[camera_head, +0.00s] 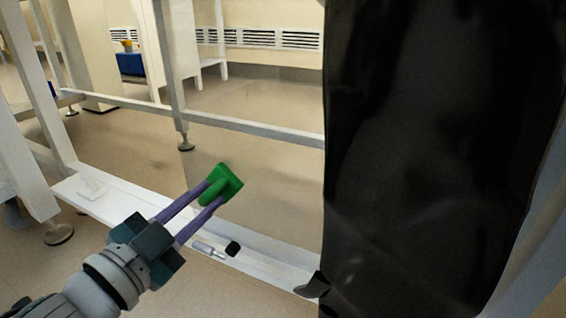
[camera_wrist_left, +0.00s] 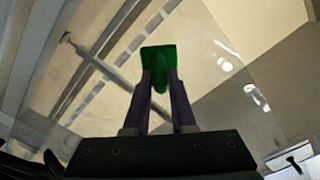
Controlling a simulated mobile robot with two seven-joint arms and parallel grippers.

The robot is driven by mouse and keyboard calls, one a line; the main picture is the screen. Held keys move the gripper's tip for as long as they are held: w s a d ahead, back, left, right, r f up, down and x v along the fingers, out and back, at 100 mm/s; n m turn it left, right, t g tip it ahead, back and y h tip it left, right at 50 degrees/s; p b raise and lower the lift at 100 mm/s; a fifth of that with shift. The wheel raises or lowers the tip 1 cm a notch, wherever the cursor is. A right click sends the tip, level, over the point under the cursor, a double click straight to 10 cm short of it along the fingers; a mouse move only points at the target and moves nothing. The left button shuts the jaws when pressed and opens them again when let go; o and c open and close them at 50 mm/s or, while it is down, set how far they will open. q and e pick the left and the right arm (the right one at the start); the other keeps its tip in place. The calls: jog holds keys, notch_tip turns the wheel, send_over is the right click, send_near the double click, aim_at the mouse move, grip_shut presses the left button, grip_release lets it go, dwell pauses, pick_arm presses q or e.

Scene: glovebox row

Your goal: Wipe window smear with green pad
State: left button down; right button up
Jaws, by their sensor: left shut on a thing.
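My left gripper (camera_head: 214,192) reaches in from the lower left, its two purple fingers shut on the green pad (camera_head: 230,182). The pad is held up above the white ledge, in front of a clear pane. In the left wrist view the pad (camera_wrist_left: 158,55) sits between the fingertips of the gripper (camera_wrist_left: 159,78). Whether the pad touches the pane, I cannot tell. Pale whitish patches show to the right of the pad in the left wrist view; I cannot tell whether they are the smear or lights beyond. My right gripper is not in view.
A large black, glossy sleeve-like shape (camera_head: 430,150) fills the right side. On the white ledge (camera_head: 135,207) lie a white cloth-like piece (camera_head: 92,188), a small clear tool (camera_head: 207,248) and a small black block (camera_head: 232,248). White frame posts stand at left.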

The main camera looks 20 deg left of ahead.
pick_arm(q)
jog(key=s, duration=0.2)
jog(key=s+p, duration=0.1)
jog(key=s, duration=0.2)
jog(key=shift+a, duration=0.2)
jog(key=shift+s, duration=0.15)
jog(key=s+p, duration=0.1)
jog(key=s, duration=0.2)
jog(key=shift+a, duration=0.15)
